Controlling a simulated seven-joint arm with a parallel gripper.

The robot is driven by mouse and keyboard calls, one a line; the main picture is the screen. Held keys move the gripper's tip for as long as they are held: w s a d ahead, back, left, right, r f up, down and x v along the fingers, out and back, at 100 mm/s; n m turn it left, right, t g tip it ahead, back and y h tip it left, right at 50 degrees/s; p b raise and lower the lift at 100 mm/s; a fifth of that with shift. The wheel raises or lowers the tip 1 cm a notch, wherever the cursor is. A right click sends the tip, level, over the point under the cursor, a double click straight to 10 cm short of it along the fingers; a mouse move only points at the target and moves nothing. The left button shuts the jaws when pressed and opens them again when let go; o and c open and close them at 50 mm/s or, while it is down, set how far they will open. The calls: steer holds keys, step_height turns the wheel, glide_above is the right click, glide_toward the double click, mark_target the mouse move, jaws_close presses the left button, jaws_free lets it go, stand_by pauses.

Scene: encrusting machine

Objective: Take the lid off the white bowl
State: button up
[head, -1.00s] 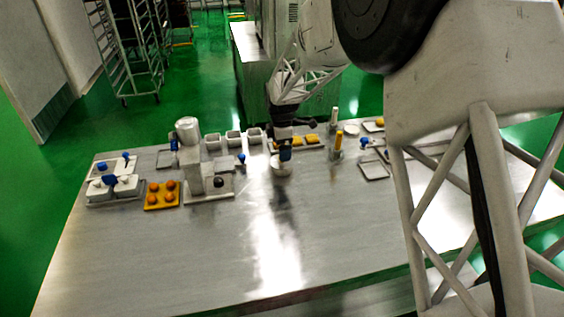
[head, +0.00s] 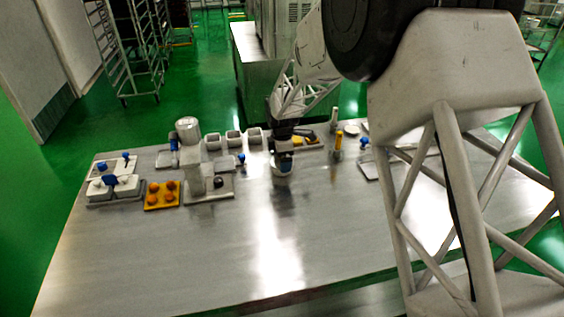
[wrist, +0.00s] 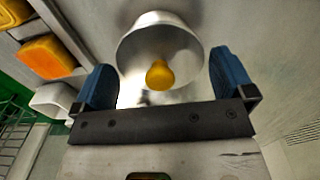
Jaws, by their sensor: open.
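The white bowl (wrist: 133,50) shows in the wrist view with its pale lid (wrist: 182,77) facing me. A round yellow knob (wrist: 159,74) stands at the lid's middle. My gripper (wrist: 165,80) is open, one blue finger to the left of the knob and one to the right, neither touching it. In the head view my gripper (head: 284,153) is directly over the bowl (head: 281,171) on the metal table and hides most of its top. The exact height of the fingers over the lid is hard to tell.
A yellow tray with orange balls (head: 161,196) and white lidded boxes (head: 100,192) stand at the left. A white machine with a cylinder (head: 188,130) is nearer the bowl. The table's front (head: 230,260) is clear.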

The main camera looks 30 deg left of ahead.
stand_by(0.3)
steer(key=c, duration=0.7)
steer(key=shift+o, duration=0.2)
steer(key=shift+r, duration=0.1)
steer(key=shift+r, duration=0.7)
step_height(320, 180, up, 2)
steer(key=shift+r, duration=0.15)
steer(key=s+d+r, duration=0.1)
steer(key=s+d, duration=1)
steer(key=shift+s, duration=0.25)
